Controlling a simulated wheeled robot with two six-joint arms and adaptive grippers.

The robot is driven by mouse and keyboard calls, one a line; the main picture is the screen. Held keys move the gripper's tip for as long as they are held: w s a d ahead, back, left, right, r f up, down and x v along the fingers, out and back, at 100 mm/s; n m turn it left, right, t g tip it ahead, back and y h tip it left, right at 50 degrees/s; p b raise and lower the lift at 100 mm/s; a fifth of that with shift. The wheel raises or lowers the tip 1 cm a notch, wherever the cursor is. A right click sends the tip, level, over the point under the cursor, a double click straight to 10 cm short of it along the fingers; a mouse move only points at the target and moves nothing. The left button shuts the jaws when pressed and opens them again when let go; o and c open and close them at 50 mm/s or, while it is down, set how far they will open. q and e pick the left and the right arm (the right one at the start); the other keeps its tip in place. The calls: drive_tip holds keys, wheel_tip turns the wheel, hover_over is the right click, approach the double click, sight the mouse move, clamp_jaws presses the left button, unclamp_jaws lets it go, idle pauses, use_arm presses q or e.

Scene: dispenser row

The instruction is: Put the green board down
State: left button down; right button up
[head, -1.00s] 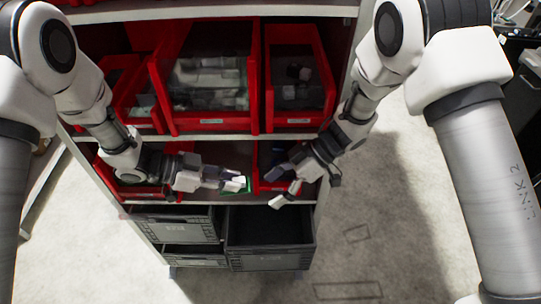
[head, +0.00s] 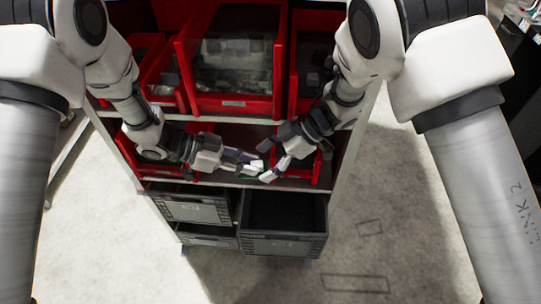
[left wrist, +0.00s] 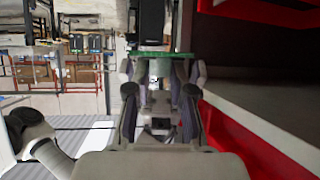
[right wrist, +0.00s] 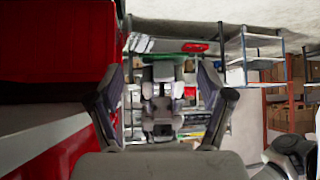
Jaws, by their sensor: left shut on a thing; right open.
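The green board (left wrist: 160,55) shows as a thin green strip across the fingertips of my left gripper (left wrist: 160,75) in the left wrist view. My left gripper (head: 250,166) is shut on it in front of the rack's middle shelf. In the head view the board is mostly hidden by the fingers. My right gripper (head: 266,162) is open, with its tips close to the left gripper's tips. In the right wrist view, the left gripper shows between the spread fingers of my right gripper (right wrist: 162,80), with a green edge (right wrist: 180,58); I cannot tell whether the right fingers touch the board.
Red bins (head: 238,103) fill the upper shelf. More red bins sit on the middle shelf behind both grippers. The shelf edge (left wrist: 270,120) runs close beside the left gripper. Below stand dark crates; the right one (head: 284,245) is open-topped. Floor around the rack is clear.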

drive_tip(key=c, duration=1.3)
use_arm(q)
drive_tip(key=c, duration=0.9)
unclamp_jaws()
drive_tip(key=shift+c, duration=0.2)
use_arm(e)
drive_tip(key=shift+o, duration=0.3)
clamp_jaws()
use_arm(q)
drive_tip(key=shift+w+a+r, duration=0.1)
